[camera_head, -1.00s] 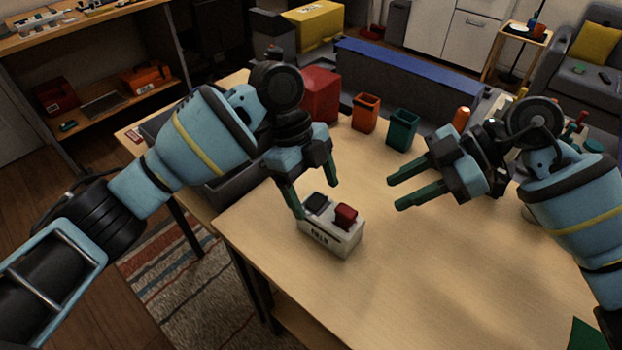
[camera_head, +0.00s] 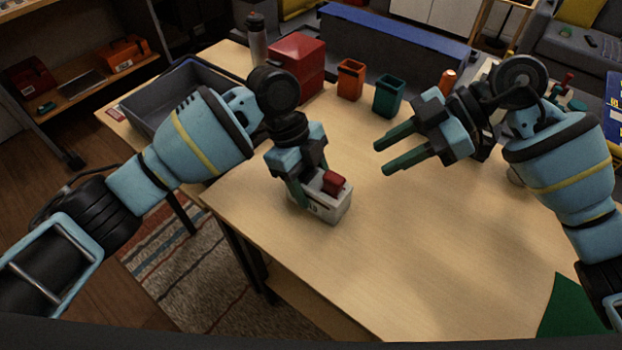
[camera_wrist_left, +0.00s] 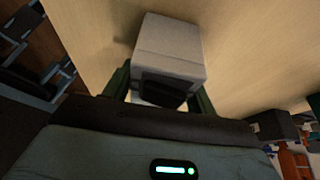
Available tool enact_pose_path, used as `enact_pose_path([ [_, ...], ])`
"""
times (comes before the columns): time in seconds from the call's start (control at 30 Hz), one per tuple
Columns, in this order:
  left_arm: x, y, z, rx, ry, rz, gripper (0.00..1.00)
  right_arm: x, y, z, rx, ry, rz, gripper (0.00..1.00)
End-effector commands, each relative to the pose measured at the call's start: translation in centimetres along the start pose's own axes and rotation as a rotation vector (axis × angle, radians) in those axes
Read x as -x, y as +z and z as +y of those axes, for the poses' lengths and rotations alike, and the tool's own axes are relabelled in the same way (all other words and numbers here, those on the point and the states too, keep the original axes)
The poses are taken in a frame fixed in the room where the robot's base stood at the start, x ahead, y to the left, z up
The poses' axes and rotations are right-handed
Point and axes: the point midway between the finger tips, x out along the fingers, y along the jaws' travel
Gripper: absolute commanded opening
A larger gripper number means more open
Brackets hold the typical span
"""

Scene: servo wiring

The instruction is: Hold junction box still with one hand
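The junction box (camera_head: 325,207) is a small pale box with a red switch (camera_head: 333,183) and a dark part on top, standing upright on the table. My left gripper (camera_head: 312,188) is lowered over it from above, with a finger on either side. In the left wrist view the box (camera_wrist_left: 170,42) sits between the green fingers (camera_wrist_left: 162,88); I cannot tell whether they touch it. The left gripper hides part of the box's top. My right gripper (camera_head: 380,157) is open and empty above the table, to the right of the box.
An orange bin (camera_head: 350,80), a teal bin (camera_head: 388,96) and a red box (camera_head: 298,62) stand at the back of the table (camera_head: 400,245). A grey tray (camera_head: 160,115) is at the back left. The table in front of and right of the junction box is clear.

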Motion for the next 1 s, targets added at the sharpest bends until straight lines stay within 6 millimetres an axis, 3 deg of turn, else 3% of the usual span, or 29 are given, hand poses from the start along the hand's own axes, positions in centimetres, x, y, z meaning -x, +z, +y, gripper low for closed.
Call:
enact_pose_path([
  [0.03,0.0,0.0,0.0,0.000,0.000,0.000,0.49,0.0,0.0,0.0,0.000,0.000,0.000,0.36],
  [0.23,0.0,0.0,0.0,0.000,0.000,0.000,0.23,0.0,0.0,0.0,0.000,0.000,0.000,0.36],
  [0.33,0.0,0.0,0.0,0.000,0.000,0.000,0.23,0.0,-0.1,0.0,0.008,0.000,-0.002,0.48],
  [0.47,0.0,0.0,0.0,0.000,0.000,0.000,0.23,-0.1,-0.5,-0.1,0.092,-0.001,-0.025,0.48],
  [0.67,0.0,0.0,0.0,0.000,0.000,0.000,0.23,-0.6,-2.0,-0.7,0.450,-0.018,-0.121,0.48],
  [1.0,0.1,0.0,0.0,0.000,-0.001,0.000,0.23,-1.2,-4.7,-1.8,1.209,-0.129,-0.326,0.48],
])
